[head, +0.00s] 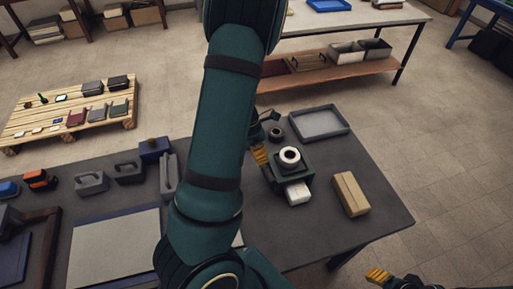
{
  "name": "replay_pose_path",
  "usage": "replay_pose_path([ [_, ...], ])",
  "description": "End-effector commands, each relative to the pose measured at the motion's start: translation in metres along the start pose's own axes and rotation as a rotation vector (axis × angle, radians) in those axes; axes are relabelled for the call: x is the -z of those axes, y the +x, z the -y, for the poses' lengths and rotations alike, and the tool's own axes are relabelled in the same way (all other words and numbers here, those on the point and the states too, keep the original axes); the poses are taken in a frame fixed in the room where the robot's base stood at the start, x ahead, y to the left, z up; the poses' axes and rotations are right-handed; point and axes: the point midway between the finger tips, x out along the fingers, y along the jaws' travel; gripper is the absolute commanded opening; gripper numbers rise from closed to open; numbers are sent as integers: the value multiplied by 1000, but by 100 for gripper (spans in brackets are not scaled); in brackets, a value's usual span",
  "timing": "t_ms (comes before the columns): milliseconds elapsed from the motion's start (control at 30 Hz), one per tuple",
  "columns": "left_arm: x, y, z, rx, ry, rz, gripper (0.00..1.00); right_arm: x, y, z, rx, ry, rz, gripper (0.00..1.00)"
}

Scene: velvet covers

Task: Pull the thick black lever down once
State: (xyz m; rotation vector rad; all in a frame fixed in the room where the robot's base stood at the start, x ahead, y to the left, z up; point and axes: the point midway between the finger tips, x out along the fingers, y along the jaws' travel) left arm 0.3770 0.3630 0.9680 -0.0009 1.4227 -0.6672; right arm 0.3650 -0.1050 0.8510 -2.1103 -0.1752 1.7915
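A dark machine (283,175) with a white roll (290,157) on top and a white block (298,193) at its front stands on the dark table. I cannot make out a thick black lever for certain; my arm covers part of the table left of this machine. My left gripper (260,154) has yellow fingertips and is beside the machine's upper left, partly hidden behind my arm; touching or apart is unclear. My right gripper (377,276) shows only yellow fingertips and dark links at the lower right, beyond the table edge, far from the machine.
A cardboard box (350,194) and a grey tray (319,122) lie right of and behind the machine. A small dark ring (276,134) is near the tray. Grey tools (91,182), an orange-black item (40,180) and a pale board (115,250) are at left. The table's right front is clear.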

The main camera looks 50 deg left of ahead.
Motion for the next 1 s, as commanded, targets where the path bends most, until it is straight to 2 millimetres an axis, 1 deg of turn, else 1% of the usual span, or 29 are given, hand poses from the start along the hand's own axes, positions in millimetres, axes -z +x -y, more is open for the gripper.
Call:
replay_pose_path([
  [33,2,13,0,3,-1,-4,0,-1,6,-2,-1,0,0,47],
  [200,1,43,0,2,-1,-2,0,-2,15,-5,-3,0,0,47],
  [300,1,56,0,1,0,-2,0,-2,19,-6,-4,0,0,47],
  [400,0,64,0,0,0,0,0,-3,22,-7,-4,-1,0,47],
  [567,0,70,0,0,0,1,0,-3,23,-7,-4,-1,1,47],
  [1000,-2,70,-1,-6,2,1,0,-3,22,-7,-4,-2,1,47],
])
